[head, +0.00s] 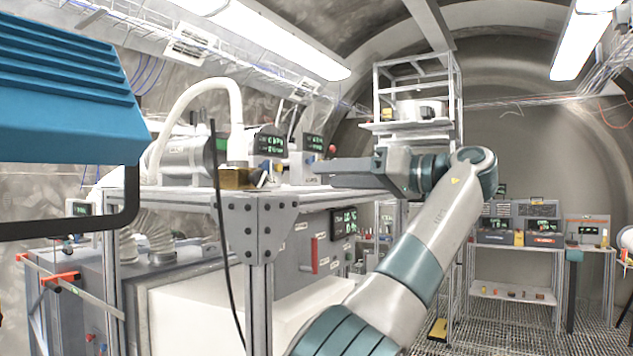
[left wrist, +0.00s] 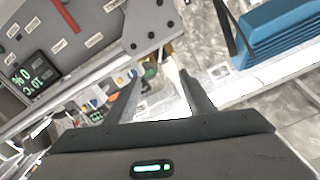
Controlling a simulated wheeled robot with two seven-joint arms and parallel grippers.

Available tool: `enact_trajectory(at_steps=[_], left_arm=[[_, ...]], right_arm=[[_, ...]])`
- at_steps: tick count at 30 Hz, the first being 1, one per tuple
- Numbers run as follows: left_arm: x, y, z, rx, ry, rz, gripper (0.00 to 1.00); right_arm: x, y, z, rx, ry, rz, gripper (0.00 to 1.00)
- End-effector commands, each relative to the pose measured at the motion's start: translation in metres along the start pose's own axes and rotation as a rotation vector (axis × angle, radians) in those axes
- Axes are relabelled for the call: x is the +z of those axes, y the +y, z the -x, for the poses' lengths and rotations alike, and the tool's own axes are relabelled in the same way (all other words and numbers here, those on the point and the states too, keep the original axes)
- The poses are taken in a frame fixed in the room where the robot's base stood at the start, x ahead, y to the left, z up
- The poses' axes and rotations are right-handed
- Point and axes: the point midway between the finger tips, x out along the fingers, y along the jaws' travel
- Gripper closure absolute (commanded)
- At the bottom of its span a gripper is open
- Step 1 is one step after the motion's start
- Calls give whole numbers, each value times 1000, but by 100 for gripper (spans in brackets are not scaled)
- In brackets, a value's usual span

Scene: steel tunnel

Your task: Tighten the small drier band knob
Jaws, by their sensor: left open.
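I cannot pick out the small drier band knob for certain in either view. White equipment (head: 180,158) with a thick pale hose (head: 205,88) stands on the steel bench at the left of the head view. My left gripper (head: 318,166) is level with the bench top, and its fingers point left towards the equipment. In the left wrist view its two fingers (left wrist: 159,76) are apart with nothing held between them. Small coloured parts beyond the fingertips are too small to name. My right gripper is not in view.
A small brass-coloured block (head: 237,178) sits near the bench corner, with a black cable hanging close by. A blue ribbed housing (head: 65,95) fills the upper left. A shelf rack (head: 418,125) and a bench with instruments (head: 520,250) stand behind.

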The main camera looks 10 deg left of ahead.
Motion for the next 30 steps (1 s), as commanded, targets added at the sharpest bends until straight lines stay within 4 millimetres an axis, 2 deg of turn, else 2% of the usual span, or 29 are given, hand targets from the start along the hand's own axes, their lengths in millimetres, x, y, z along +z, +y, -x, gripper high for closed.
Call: enact_trajectory(at_steps=[9,23,26,29,30], left_arm=[[0,-1,15,-3,-2,-1,51],[3,3,15,1,-3,-8,51],[14,17,9,16,-7,-35,51],[35,43,-2,48,-12,-86,51],[47,58,-8,67,-15,-115,51]], right_arm=[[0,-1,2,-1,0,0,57],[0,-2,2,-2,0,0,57],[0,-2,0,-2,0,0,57],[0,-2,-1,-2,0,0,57],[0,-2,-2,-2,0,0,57]])
